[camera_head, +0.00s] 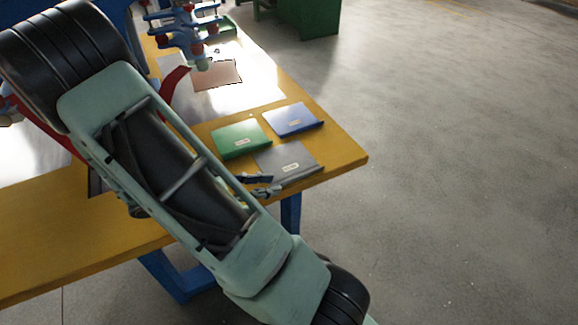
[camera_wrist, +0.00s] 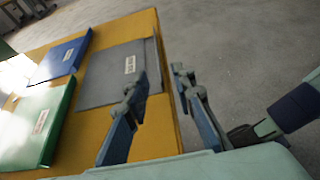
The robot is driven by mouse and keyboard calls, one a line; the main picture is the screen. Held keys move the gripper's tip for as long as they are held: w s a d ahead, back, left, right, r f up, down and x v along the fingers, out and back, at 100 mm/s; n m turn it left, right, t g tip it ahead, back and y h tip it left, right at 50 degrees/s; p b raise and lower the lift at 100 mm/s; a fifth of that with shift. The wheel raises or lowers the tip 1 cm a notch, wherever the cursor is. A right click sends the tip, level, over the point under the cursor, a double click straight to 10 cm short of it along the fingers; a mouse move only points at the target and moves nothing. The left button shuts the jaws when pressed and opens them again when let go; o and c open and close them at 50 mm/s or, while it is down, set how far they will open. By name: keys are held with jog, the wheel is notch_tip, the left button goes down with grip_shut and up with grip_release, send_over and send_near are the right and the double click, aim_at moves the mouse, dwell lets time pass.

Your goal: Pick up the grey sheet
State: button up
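The grey sheet (camera_head: 280,157) lies flat on the yellow table near its corner, with a small white label and a lip along one edge. It also shows in the wrist view (camera_wrist: 105,75), where its lipped edge runs close to the table edge. My gripper (camera_head: 262,186) is at the near side of the sheet. In the wrist view my gripper (camera_wrist: 160,84) has its fingers apart. The left finger overlaps the sheet in the picture and the right one is out past the table edge. The lip lies between them in the picture; contact cannot be told.
A green sheet (camera_head: 238,140) and a blue sheet (camera_head: 293,119) lie beside the grey one on the yellow table (camera_head: 345,152). A brown sheet (camera_head: 217,76) lies farther back, near a blue and red fixture (camera_head: 185,35). The floor right of the table is clear.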

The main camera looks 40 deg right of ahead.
aim_at(284, 182)
jog(key=x, duration=0.3)
jog(key=shift+d, duration=0.3)
grip_shut()
